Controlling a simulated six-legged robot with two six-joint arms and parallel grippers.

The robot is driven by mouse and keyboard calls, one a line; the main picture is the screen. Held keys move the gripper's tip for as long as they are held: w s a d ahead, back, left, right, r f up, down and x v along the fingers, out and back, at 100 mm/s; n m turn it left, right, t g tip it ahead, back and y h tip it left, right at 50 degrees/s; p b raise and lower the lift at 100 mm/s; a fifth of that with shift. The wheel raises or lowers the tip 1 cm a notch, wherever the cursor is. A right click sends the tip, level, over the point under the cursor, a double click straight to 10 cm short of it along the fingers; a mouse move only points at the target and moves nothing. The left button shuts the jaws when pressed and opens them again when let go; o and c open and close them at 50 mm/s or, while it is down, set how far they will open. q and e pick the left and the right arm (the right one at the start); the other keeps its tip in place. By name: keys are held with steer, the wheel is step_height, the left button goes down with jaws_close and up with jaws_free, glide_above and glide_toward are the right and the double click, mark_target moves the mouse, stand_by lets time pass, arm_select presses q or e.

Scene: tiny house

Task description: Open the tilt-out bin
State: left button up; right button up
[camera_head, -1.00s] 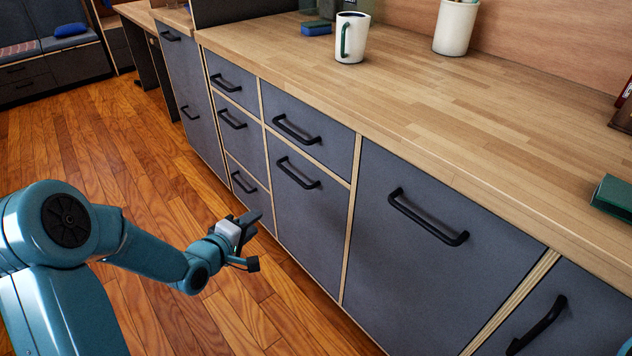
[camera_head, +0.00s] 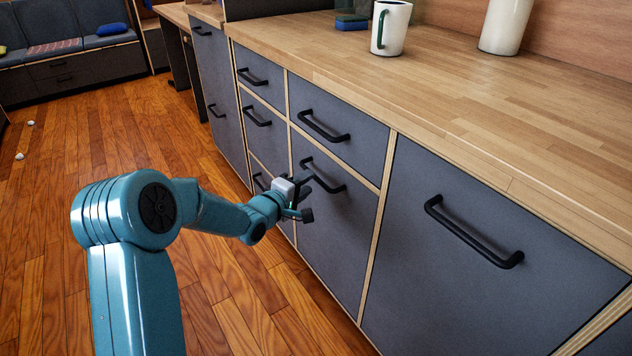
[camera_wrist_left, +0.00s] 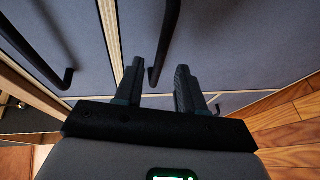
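Several dark grey cabinet fronts with black bar handles line the counter, all closed. The frames do not label which front is the tilt-out bin. A tall front (camera_head: 335,225) under a small drawer has a bar handle (camera_head: 322,174) near its top. My left gripper (camera_head: 308,197) is just in front of this front, close below its handle. In the left wrist view my gripper (camera_wrist_left: 158,78) has its fingers apart, with a black handle (camera_wrist_left: 167,35) running down to between them in the picture; contact cannot be told. My right gripper is out of view.
A larger front with its own handle (camera_head: 473,232) is to the right, and smaller drawers (camera_head: 258,116) are to the left. The wooden counter (camera_head: 460,120) holds a white mug (camera_head: 391,28) and a white container (camera_head: 505,25). The wooden floor (camera_head: 50,230) is open at left.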

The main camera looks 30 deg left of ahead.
arm_select(q)
steer(key=w, duration=0.5)
steer(key=shift+f+b, duration=0.4)
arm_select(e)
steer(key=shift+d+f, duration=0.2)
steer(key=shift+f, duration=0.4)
arm_select(q)
jaws_close()
steer(key=shift+s+a+f, duration=0.1)
